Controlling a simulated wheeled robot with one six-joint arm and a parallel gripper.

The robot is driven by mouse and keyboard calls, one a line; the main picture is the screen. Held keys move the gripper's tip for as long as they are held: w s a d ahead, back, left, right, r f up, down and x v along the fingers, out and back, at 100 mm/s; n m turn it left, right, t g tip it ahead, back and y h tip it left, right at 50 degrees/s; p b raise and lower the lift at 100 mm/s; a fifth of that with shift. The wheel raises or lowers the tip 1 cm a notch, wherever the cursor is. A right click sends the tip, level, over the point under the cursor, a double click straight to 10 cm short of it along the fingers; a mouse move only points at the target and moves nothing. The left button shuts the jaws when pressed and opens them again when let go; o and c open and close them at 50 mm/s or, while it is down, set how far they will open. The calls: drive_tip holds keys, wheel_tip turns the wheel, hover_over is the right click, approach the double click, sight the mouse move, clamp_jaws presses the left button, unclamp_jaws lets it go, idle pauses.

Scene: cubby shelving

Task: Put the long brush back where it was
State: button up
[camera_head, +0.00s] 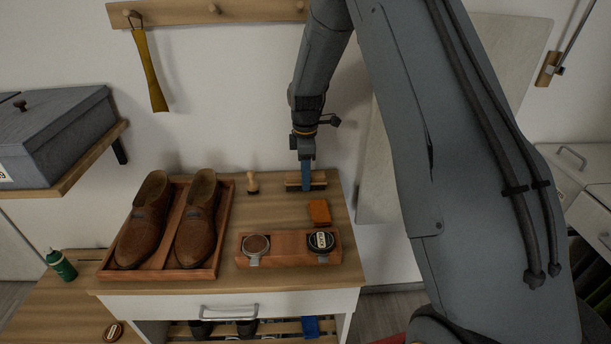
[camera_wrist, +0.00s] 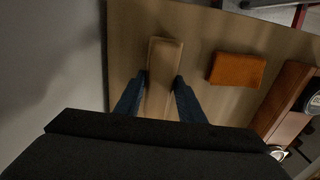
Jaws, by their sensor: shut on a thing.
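The long brush (camera_head: 318,182) has a pale wooden back and is at the back right of the cabinet top, near the wall. In the wrist view the brush (camera_wrist: 164,62) lies lengthwise between the blue fingertips. My gripper (camera_head: 306,184) points down and is shut on the brush near its middle. The gripper also shows in the wrist view (camera_wrist: 161,84), with one finger at each side of the brush. The brush is at or just above the wooden top; I cannot tell whether it touches. Its bristles are mostly hidden.
An orange block (camera_head: 319,211) lies just in front of the brush. A wooden holder (camera_head: 288,244) with two round tins is nearer the front. A small dauber (camera_head: 253,183) stands to the left. Brown shoes sit in a wooden tray (camera_head: 223,232). The wall is close behind.

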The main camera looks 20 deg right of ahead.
drive_tip(key=shift+f, duration=0.15)
drive_tip(key=o, duration=0.9)
wheel_tip(320, 180, up, 12)
drive_tip(key=b, duration=0.3)
drive_tip(key=s+f+m, duration=0.2)
drive_tip(key=s+m, duration=0.3)
drive_tip(key=s, duration=0.4)
drive_tip(key=s+f+m, duration=0.1)
drive_tip(key=s+m, duration=0.4)
drive_tip(key=s, duration=0.5)
drive_tip(key=s+f+m, duration=0.2)
drive_tip(key=s+m, duration=0.3)
drive_tip(key=s, duration=0.5)
drive_tip(key=shift+f+m+t, duration=0.35)
drive_tip(key=shift+m+t, duration=0.05)
drive_tip(key=shift+s, duration=0.1)
